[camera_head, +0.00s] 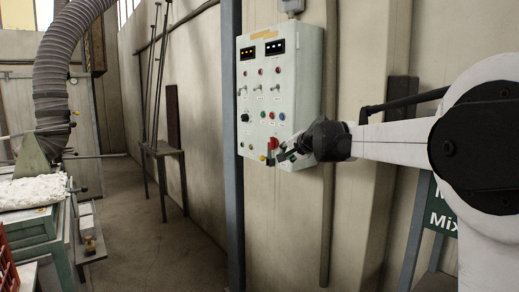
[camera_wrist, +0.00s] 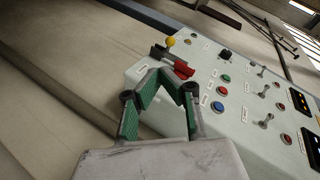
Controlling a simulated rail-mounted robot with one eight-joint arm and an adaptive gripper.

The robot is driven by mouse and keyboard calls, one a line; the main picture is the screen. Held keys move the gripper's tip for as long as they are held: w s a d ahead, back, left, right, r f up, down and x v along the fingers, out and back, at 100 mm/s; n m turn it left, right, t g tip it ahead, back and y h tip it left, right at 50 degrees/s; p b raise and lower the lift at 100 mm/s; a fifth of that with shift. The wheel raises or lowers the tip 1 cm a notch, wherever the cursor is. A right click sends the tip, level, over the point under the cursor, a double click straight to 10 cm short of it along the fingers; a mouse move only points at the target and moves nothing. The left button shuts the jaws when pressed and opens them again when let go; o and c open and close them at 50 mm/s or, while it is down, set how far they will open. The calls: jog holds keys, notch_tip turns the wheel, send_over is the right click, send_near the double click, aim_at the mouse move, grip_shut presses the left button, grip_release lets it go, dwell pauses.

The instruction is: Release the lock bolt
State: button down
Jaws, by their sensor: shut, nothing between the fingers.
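A pale control panel (camera_head: 309,95) is fixed to the wall in the head view. My gripper (camera_head: 284,156) is shut and empty at its lower right part. In the wrist view my gripper (camera_wrist: 178,82) has green-padded fingers just short of a red handle (camera_wrist: 184,69). A dark bar (camera_wrist: 160,52) and a yellow ball knob (camera_wrist: 171,41) sit next to the red handle. The red handle also shows in the head view (camera_head: 273,143), close to my fingers. I cannot tell which part is the lock bolt, or whether my fingers touch anything.
The panel also carries a blue button (camera_wrist: 217,106), a green button (camera_wrist: 226,78), several toggle switches and lit displays (camera_head: 275,47). A grey post (camera_head: 233,150) stands left of it. The floor between is clear.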

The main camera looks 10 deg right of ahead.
jog(key=w+d+r+m+p, duration=0.1)
jog(key=w+d, duration=0.1)
jog(key=w, duration=0.3)
jog(key=shift+w+d+r+t, duration=0.3)
jog(key=shift+d+r, duration=0.05)
jog(key=p, duration=0.3)
send_near(269, 156)
jog(key=w, duration=0.4)
jog(key=shift+w+a+f, duration=0.2)
jog(key=shift+a+f, duration=0.2)
jog(key=shift+a, duration=0.05)
jog(key=shift+w+a+f, duration=0.2)
jog(key=shift+a+f, duration=0.2)
jog(key=shift+a, duration=0.1)
jog(key=shift+w+a+f+p, duration=0.3)
jog(key=shift+a+f+p, duration=0.1)
jog(key=shift+a+f, duration=0.05)
jog(key=shift+f, duration=0.15)
